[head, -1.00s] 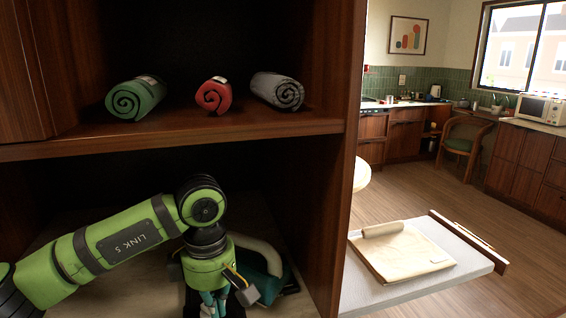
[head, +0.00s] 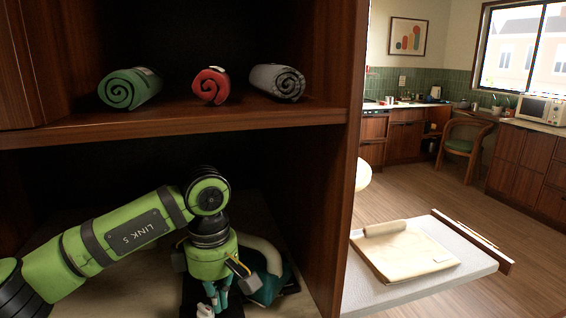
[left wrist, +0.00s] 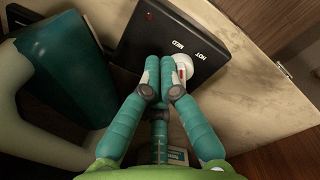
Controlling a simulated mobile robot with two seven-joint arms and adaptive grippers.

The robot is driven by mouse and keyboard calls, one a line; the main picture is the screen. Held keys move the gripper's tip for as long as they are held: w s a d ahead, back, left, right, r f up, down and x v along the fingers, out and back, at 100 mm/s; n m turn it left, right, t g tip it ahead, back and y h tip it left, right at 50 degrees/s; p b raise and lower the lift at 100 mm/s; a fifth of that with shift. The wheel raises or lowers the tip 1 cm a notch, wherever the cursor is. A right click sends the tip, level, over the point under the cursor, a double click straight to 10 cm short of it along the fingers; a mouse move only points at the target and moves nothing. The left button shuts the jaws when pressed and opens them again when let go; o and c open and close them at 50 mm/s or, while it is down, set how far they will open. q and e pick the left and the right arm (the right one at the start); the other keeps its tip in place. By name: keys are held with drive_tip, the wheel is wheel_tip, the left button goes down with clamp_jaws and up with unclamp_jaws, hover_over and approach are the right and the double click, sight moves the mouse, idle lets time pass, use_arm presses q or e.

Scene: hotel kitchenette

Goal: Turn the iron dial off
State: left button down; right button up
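The teal iron (head: 268,288) with its cream handle (head: 262,250) sits in the lower cabinet compartment. It fills the left of the left wrist view (left wrist: 60,72). Beside it is a black panel (left wrist: 215,42) marked HOT and MED, with a small red light. A white dial (left wrist: 185,65) with a red mark sits on the panel, partly hidden by my fingers. My left gripper (left wrist: 160,72) points down at the panel, fingertips together right at the dial's left side; I cannot tell whether they touch it. It also shows in the head view (head: 218,294). My right gripper is not in view.
Rolled green (head: 130,88), red (head: 211,85) and grey (head: 277,82) towels lie on the shelf (head: 180,125) above my arm. The cabinet's right wall (head: 335,200) stands close to the iron. Outside, an ironing-board-like surface (head: 480,268) bears a beige cloth (head: 405,252).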

use_arm(q)
drive_tip(key=shift+w+d, duration=0.15)
drive_tip(key=shift+d, duration=0.1)
drive_tip(key=shift+d+r, duration=0.2)
wheel_tip(320, 180, up, 6)
drive_tip(key=p, duration=0.3)
drive_tip(key=shift+f, duration=0.15)
idle(0.3)
